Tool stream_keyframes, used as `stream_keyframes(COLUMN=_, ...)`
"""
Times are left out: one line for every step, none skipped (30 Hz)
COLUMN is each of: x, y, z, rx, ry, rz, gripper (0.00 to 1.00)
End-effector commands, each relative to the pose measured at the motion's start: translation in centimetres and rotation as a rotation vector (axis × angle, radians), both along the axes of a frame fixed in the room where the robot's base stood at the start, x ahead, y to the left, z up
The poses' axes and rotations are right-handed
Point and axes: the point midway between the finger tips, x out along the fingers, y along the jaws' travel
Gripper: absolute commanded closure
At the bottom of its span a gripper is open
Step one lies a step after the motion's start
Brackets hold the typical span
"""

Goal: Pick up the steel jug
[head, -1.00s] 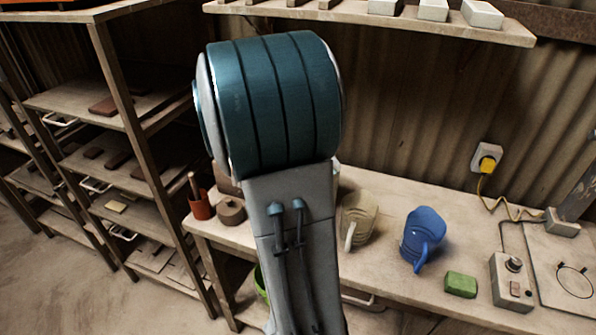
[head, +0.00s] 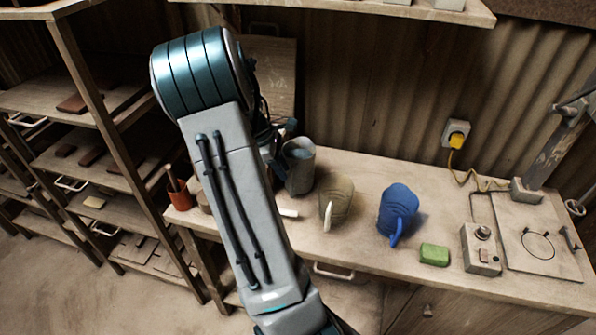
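A grey metallic jug (head: 299,167), which looks like the steel jug, stands upright at the back of the workbench, just right of my arm. Its left side is partly covered. A beige jug (head: 340,197) with a pale handle stands to its right, and a blue jug (head: 398,206) stands further right. My gripper (head: 286,130) is mostly hidden behind my arm, near the top of the grey jug. I cannot see its fingers clearly, nor whether it touches the jug.
A green block (head: 434,254) and a control box (head: 480,249) lie on the workbench (head: 340,247) to the right. A terracotta pot (head: 179,194) stands at its left end. A wall shelf (head: 370,8) hangs above. Wooden racks (head: 75,120) stand at the left.

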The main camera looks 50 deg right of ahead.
Motion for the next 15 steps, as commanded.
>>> stream_keyframes(x=-0.2, y=-0.1, z=-0.4, rx=0.001, ry=0.003, rz=-0.001, gripper=0.78)
stream_keyframes(x=-0.3, y=-0.2, z=-0.7, rx=0.001, ry=0.003, rz=-0.001, gripper=0.78)
stream_keyframes(x=-0.4, y=-0.3, z=-1.2, rx=0.001, ry=0.004, rz=-0.002, gripper=0.78)
stream_keyframes(x=-0.6, y=-0.4, z=-1.6, rx=0.001, ry=0.004, rz=-0.002, gripper=0.78)
stream_keyframes(x=-0.7, y=-0.5, z=-2.1, rx=0.001, ry=0.004, rz=-0.002, gripper=0.78)
stream_keyframes(x=-1.0, y=-0.7, z=-2.7, rx=0.002, ry=0.004, rz=-0.003, gripper=0.78)
stream_keyframes(x=-1.1, y=-0.8, z=-3.1, rx=0.002, ry=0.004, rz=-0.003, gripper=0.78)
stream_keyframes(x=-1.2, y=-0.9, z=-3.5, rx=0.002, ry=0.004, rz=-0.003, gripper=0.78)
stream_keyframes(x=-1.3, y=-1.0, z=-4.0, rx=0.002, ry=0.003, rz=-0.002, gripper=0.78)
stream_keyframes(x=-1.4, y=-1.1, z=-4.3, rx=0.001, ry=0.002, rz=-0.002, gripper=0.78)
stream_keyframes(x=-1.5, y=-1.2, z=-4.5, rx=0.001, ry=0.002, rz=-0.002, gripper=0.78)
stream_keyframes(x=-1.6, y=-1.3, z=-4.8, rx=0.000, ry=0.000, rz=-0.001, gripper=0.78)
stream_keyframes(x=-1.6, y=-1.3, z=-4.9, rx=0.000, ry=0.000, rz=-0.001, gripper=0.78)
stream_keyframes(x=-1.6, y=-1.3, z=-5.0, rx=0.000, ry=0.000, rz=-0.001, gripper=0.78)
stream_keyframes(x=-1.6, y=-1.3, z=-5.1, rx=0.000, ry=0.000, rz=-0.001, gripper=0.78)
